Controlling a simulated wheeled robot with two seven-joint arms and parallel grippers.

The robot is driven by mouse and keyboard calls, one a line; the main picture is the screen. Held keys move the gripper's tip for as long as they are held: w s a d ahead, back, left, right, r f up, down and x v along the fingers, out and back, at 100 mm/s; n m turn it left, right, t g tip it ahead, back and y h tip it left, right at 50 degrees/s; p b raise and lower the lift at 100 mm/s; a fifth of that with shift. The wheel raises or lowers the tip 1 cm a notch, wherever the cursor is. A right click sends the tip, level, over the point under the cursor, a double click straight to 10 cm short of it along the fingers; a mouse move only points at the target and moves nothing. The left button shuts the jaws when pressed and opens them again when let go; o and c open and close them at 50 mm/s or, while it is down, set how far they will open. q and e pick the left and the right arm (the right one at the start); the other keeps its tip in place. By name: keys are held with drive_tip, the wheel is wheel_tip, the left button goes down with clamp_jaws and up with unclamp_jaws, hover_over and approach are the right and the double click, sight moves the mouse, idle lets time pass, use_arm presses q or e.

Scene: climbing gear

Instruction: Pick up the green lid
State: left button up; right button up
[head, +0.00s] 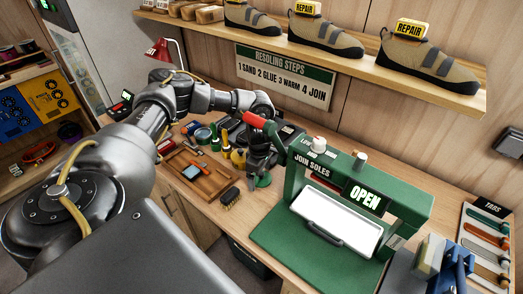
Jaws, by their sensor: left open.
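A round green lid (264,181) shows low on the workbench, just under my left gripper (260,172). My left gripper points down and is open, its fingertips at or just above the lid. I cannot tell whether the fingers touch it, since they hide part of it. My right gripper is not in view.
The green sole press (335,160) with a red-handled lever and a white tray (337,222) stands close on the right. A wooden tray (196,176), a brush (230,198) and several jars and tools lie to the left. A shelf with shoes (330,43) is above.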

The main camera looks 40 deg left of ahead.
use_arm(q)
drive_tip(key=shift+c, duration=0.2)
drive_tip(key=c, duration=1)
drive_tip(key=shift+r, duration=0.15)
